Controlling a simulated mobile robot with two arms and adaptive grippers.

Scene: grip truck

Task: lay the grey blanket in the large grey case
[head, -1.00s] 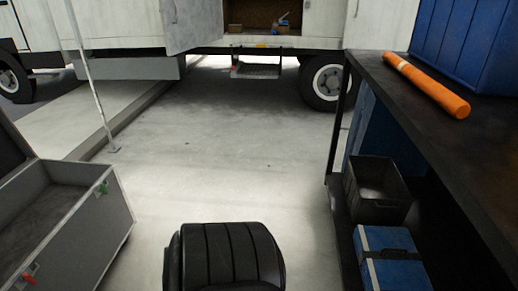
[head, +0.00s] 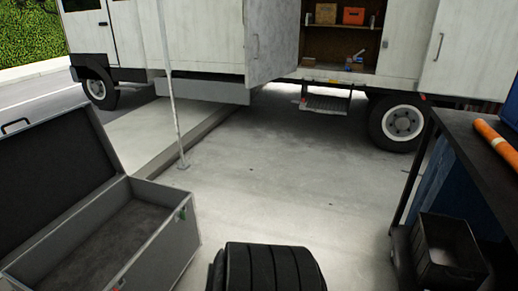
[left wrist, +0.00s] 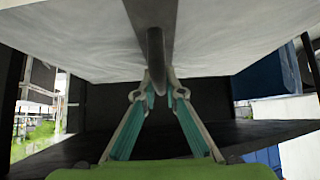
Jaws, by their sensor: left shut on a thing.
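The large grey case (head: 160,248) stands open on the floor at the left of the head view, its lid (head: 55,165) tilted back. The inside that shows looks empty. In the left wrist view, a pale grey, slightly creased thing (left wrist: 85,55) that looks like the blanket fills the top, with a dark band and a dark handle-like loop (left wrist: 156,48). My left gripper (left wrist: 158,85) has its teal fingers closed together at this loop. The head view shows neither gripper nor the blanket.
A dark workbench (head: 470,140) with an orange roll (head: 497,145) stands at the right, a dark open bin (head: 447,250) below it. A white truck (head: 205,45) with open doors stands at the back. A thin pole (head: 172,100) rises behind the case.

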